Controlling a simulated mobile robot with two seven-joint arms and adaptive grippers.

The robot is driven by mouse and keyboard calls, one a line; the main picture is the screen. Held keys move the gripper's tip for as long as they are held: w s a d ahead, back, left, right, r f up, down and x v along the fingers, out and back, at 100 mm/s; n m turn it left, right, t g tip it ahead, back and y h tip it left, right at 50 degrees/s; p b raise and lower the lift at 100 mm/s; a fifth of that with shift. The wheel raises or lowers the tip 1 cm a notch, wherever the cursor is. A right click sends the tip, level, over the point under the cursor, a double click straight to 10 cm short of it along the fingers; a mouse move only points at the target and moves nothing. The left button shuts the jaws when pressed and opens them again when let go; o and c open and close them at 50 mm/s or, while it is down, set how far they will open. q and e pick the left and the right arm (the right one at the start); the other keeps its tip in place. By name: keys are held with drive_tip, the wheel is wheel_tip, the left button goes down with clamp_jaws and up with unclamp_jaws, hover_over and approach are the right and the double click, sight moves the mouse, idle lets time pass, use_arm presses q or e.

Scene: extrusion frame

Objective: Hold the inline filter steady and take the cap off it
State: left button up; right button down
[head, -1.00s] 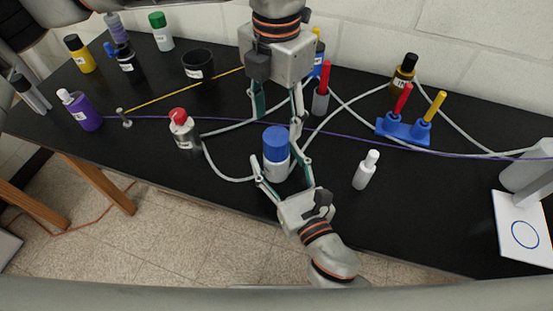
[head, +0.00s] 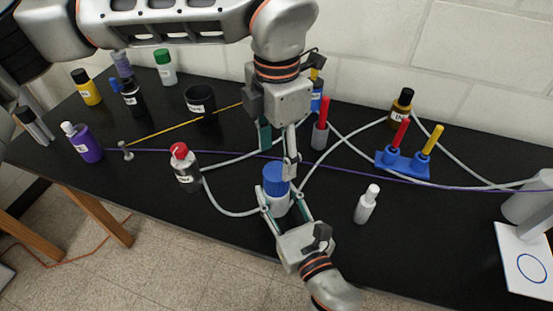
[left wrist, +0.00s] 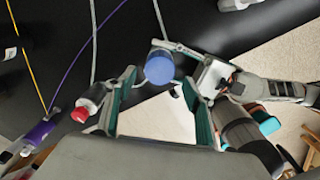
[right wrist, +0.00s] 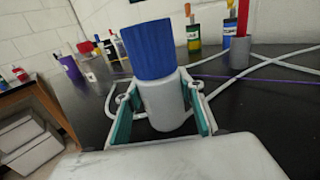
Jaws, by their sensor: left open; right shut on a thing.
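The inline filter is an upright pale grey cylinder (head: 275,206) on the black bench, and its body also shows in the right wrist view (right wrist: 162,105). Its blue ribbed cap (head: 275,179) sits on top, and it shows large in the right wrist view (right wrist: 153,50). My right gripper (head: 283,208) is shut on the grey body below the cap, one finger on each side. My left gripper (head: 278,158) is open and points down over the cap. In the left wrist view the cap's round top (left wrist: 159,67) shows just beyond and between the spread fingers, with nothing gripped.
A red-capped bottle (head: 187,170) stands left of the filter and a small white bottle (head: 367,204) right. Pale tubing (head: 226,211) and a purple cord (head: 340,168) cross the bench. Behind are a grey holder with a red stick (head: 321,133) and a blue stand (head: 402,163).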

sight(277, 171)
use_arm(q)
drive_tip(key=m, duration=0.5)
drive_tip(key=shift+m, duration=0.3)
drive_tip(key=m, duration=0.3)
drive_tip(key=shift+m, duration=0.4)
drive_tip(key=shift+f, duration=4.05)
drive_tip(key=c, duration=1.2)
drive_tip(key=n, duration=1.2)
drive_tip(key=shift+r, duration=0.1)
drive_tip(key=shift+r, duration=0.25)
